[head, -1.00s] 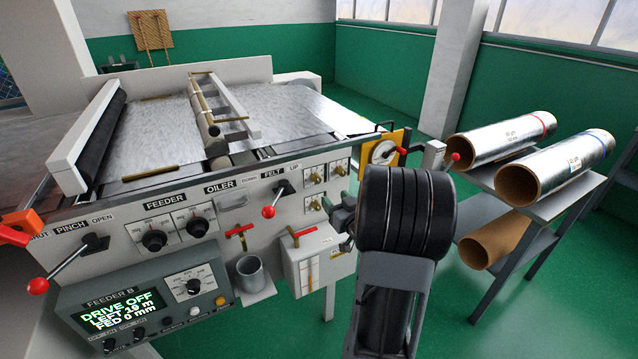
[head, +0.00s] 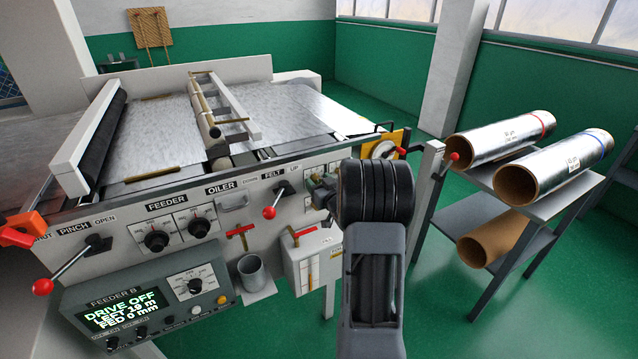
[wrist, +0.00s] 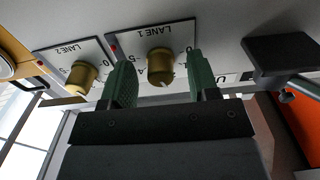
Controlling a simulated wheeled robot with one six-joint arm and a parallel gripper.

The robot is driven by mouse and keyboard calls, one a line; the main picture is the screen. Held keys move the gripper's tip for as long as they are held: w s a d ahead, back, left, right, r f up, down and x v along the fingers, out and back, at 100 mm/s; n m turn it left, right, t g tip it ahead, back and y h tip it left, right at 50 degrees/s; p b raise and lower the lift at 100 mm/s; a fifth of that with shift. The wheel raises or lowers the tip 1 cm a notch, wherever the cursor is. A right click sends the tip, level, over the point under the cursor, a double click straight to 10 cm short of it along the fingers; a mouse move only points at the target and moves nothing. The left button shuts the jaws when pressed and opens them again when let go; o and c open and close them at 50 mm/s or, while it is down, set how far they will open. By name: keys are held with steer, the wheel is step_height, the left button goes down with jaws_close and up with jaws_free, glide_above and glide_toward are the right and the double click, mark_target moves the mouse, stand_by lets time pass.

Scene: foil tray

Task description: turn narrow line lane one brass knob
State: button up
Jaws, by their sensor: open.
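In the wrist view the brass lane 1 knob (wrist: 160,66) sits on a white dial plate printed LANE 1, which appears upside down. A notch shows on the knob's edge. My gripper (wrist: 160,78) is open, with one green finger on each side of this knob and a visible gap to both. The brass lane 2 knob (wrist: 82,76) is to the left, outside the fingers. In the head view my gripper (head: 323,188) is at the machine's front panel, right of the felt lever, and hides most of the small lane dials.
The red-knobbed felt lever (head: 270,212) is left of my gripper. Below are a red-handled valve (head: 303,233) and a metal cup (head: 251,270). A yellow plate with a dial (head: 384,149) is to the right. A dark block (wrist: 283,52) juts out right in the wrist view.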

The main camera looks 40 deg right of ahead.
steer(key=c, duration=0.9)
steer(key=shift+f, duration=0.1)
steer(key=shift+b, duration=0.4)
steer(key=shift+d+n+b, duration=0.1)
steer(key=shift+n+b, duration=7.9)
steer(key=shift+b, duration=1.85)
steer(key=shift+r, duration=0.2)
